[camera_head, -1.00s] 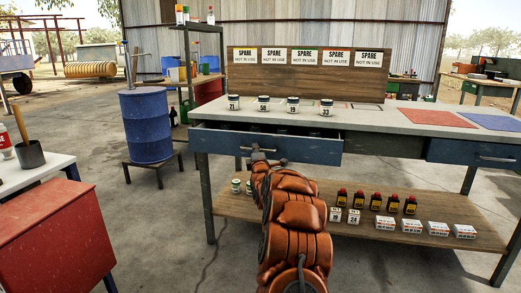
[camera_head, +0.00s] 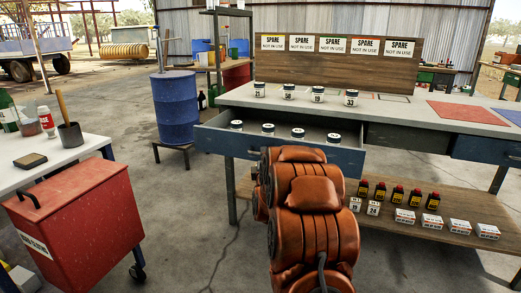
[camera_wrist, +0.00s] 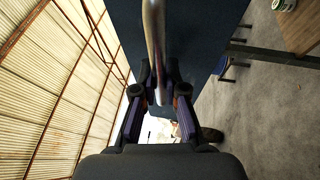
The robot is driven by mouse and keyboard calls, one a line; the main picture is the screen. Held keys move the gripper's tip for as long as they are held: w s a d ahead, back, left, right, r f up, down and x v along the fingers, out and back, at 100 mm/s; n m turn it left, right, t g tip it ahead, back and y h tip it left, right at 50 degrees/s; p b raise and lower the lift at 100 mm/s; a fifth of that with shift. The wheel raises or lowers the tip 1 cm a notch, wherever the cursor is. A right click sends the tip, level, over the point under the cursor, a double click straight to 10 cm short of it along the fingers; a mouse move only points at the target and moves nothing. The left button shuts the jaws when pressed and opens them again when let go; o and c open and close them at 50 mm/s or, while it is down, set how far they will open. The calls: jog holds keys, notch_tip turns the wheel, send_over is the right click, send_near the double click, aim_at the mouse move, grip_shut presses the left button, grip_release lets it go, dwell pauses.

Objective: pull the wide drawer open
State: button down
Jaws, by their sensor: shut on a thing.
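The wide drawer (camera_head: 215,141) is a blue drawer under the left part of the workbench. It stands well out from the bench, and several white jars with dark lids (camera_head: 268,129) show inside it. The blue drawer front (camera_wrist: 205,35) fills the area behind the handle.
More jars (camera_head: 319,94) stand on the bench top (camera_head: 240,97). A lower shelf (camera_head: 400,222) holds bottles and white boxes. A blue barrel (camera_head: 176,107) on a stand and a red wheeled cabinet (camera_head: 85,222) are at the left. Concrete floor is clear between the cabinet and bench.

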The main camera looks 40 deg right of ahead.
jog(key=shift+s+a, duration=0.25)
jog(key=shift+a, duration=0.5)
jog(key=c, duration=1.2)
grip_release()
jog(key=shift+s, duration=0.15)
jog(key=v, duration=0.7)
jog(key=shift+a, duration=0.15)
